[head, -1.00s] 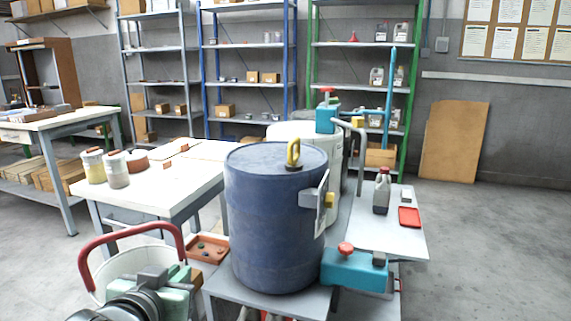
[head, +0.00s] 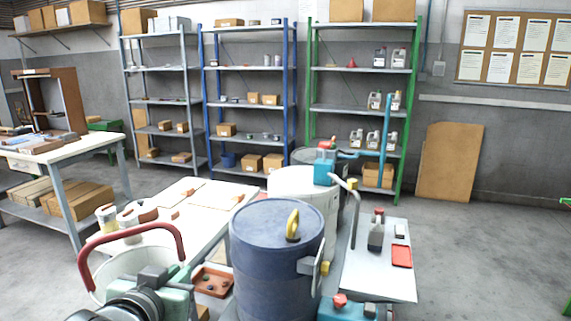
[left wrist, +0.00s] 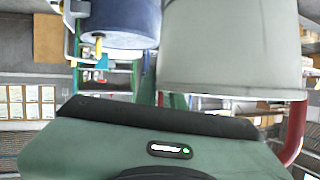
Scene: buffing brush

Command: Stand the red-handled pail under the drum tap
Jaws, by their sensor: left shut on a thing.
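The white pail (head: 139,249) with its red handle (head: 115,236) is at the lower left of the head view, held at my left gripper (head: 168,277). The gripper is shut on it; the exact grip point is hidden. In the left wrist view the pail (left wrist: 230,50) fills the upper right, with part of its red handle (left wrist: 297,125) below. The blue drum (head: 275,255) stands right of the pail, apart from it. A teal tap (head: 345,309) with a red knob is low at the drum's right, cut by the frame's bottom edge. My right gripper is not in view.
A grey side table (head: 375,275) with a bottle and red tray is at the right. A white-topped table (head: 220,200) is behind the pail. The right floor is clear.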

